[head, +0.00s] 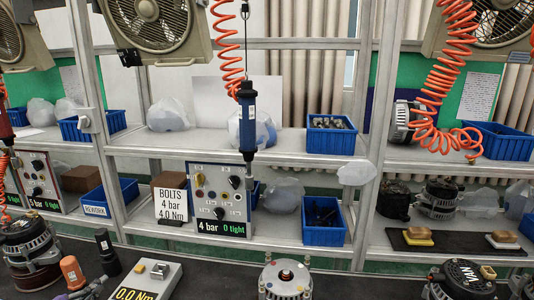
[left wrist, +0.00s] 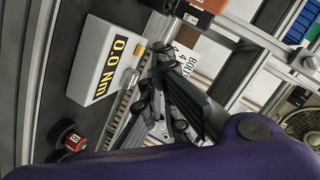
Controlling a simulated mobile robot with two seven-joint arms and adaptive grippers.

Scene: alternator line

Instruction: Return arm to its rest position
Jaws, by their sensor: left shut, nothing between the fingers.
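My left gripper (left wrist: 165,82) shows in the left wrist view with its dark fingers closed and nothing between them. It is apart from the grey box with the yellow "0.0 Nm" display (left wrist: 108,62), which lies to its left in that view. In the head view this box (head: 152,276) stands on the dark bench at the lower left. I cannot make out the left fingers clearly in the head view. My purple arm cover (left wrist: 240,150) fills the lower part of the wrist view. My right gripper is in neither view.
A blue screwdriver (head: 247,120) hangs on an orange coil above the bench. A control panel (head: 219,200) reads "4 bar 0 tight". An alternator (head: 284,280) stands at the front middle. Blue bins (head: 323,222) sit on the shelves. The dark bench right of it (head: 365,287) is clear.

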